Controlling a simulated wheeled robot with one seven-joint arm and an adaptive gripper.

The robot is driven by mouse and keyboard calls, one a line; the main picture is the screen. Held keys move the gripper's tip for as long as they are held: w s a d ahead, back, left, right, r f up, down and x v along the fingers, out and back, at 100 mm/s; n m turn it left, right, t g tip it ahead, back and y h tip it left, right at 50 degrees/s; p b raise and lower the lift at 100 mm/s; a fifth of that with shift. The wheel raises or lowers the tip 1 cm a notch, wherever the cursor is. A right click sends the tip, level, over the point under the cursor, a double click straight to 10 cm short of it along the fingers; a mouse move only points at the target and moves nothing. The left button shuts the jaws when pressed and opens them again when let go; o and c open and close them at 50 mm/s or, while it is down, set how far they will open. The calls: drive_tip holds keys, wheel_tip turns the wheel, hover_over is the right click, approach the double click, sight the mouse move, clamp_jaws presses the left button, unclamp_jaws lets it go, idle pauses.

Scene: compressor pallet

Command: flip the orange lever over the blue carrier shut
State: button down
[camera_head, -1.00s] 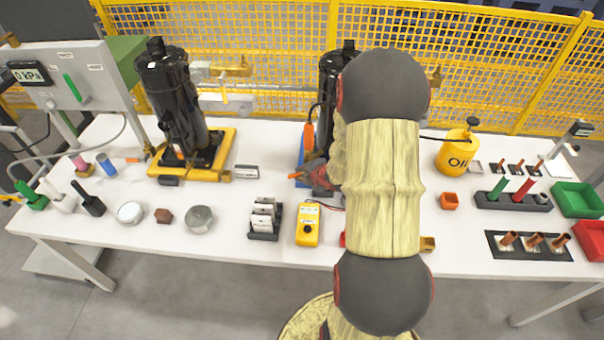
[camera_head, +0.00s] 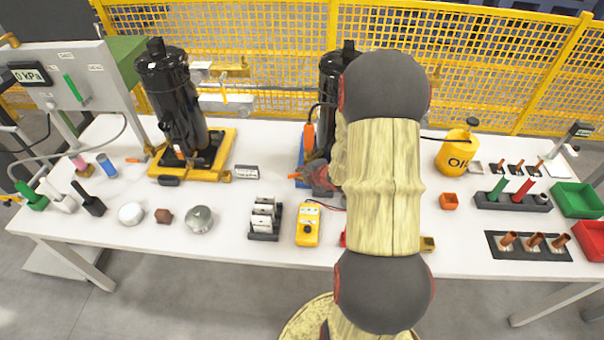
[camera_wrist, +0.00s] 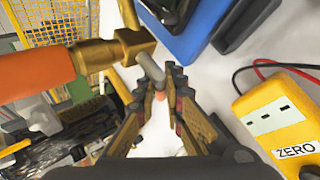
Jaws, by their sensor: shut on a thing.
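The orange lever (camera_wrist: 35,75) fills the left of the wrist view, joined to a brass fitting (camera_wrist: 117,50) with a grey pin (camera_wrist: 150,66). In the head view the upright orange piece (camera_head: 309,137) beside the right black compressor looks like this lever. The blue carrier (camera_wrist: 190,35) lies just beyond my fingertips; little of it (camera_head: 301,153) shows in the head view. My gripper (camera_wrist: 172,80) is shut, its tips at the end of the grey pin. The exact contact is partly hidden by the fingers, and my arm covers much of this spot in the head view.
A yellow meter (camera_wrist: 285,115) with red and black leads lies close to the right of my gripper. The right compressor (camera_head: 333,85) stands behind it. A left compressor (camera_head: 172,100) stands on a yellow carrier (camera_head: 222,150).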

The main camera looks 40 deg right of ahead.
drive_tip(key=shift+r+m+t+y+p, duration=0.1)
drive_tip(key=shift+m+t+y+p, duration=0.3)
drive_tip(key=shift+t, duration=0.4)
drive_tip(key=shift+a+r+m+t+y+b, duration=0.1)
drive_tip(key=shift+r+m+t+y+b, duration=0.2)
drive_tip(key=shift+m+t+y+b, duration=0.6)
drive_tip(key=shift+t+p, duration=0.3)
drive_tip(key=c, duration=1.9)
unclamp_jaws()
drive_tip(key=shift+r, duration=0.1)
drive_tip(key=v, duration=1.2)
drive_tip(key=shift+a, duration=0.15)
